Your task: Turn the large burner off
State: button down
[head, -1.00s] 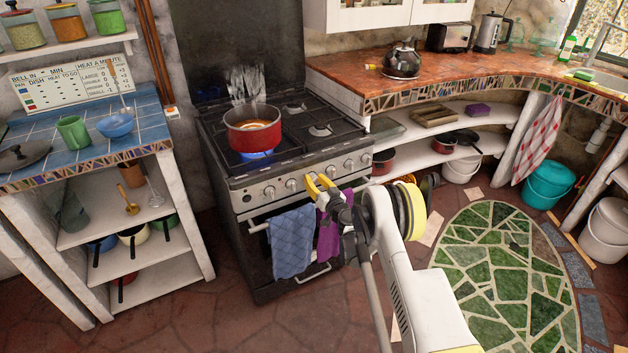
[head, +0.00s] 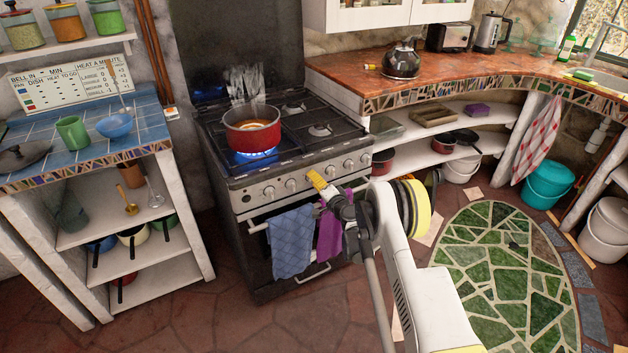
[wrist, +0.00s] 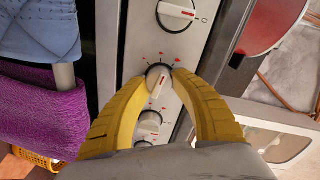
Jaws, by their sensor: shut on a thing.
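The stove (head: 300,150) has a lit burner (head: 254,158) at the front left, with a blue flame under a red pot (head: 252,138). A row of knobs runs along the stove's front panel. My gripper (head: 316,178) is at the middle of this panel. In the wrist view, my yellow fingers (wrist: 160,73) are shut on a knob (wrist: 158,80), one fingertip on each side. A white knob with a red mark (wrist: 178,12) lies beyond it, and another knob (wrist: 150,120) shows between the fingers. The gripped knob is partly hidden in the head view.
A blue towel (head: 292,240) and a purple towel (head: 329,228) hang on the oven rail just below my gripper. A tiled shelf unit (head: 80,170) stands left of the stove. A counter (head: 450,75) runs to the right. The floor before the stove is open.

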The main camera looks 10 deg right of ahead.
jog(key=m, duration=0.4)
jog(key=shift+y, duration=0.3)
jog(key=m, duration=0.3)
jog(key=shift+m, duration=0.4)
jog(key=m, duration=0.4)
jog(key=shift+f+y, duration=0.1)
jog(key=shift+y, duration=0.2)
jog(key=shift+m, duration=1.4)
jog(key=c, duration=1)
grip_release()
jog(key=shift+d+f, duration=0.1)
jog(key=shift+s, duration=0.1)
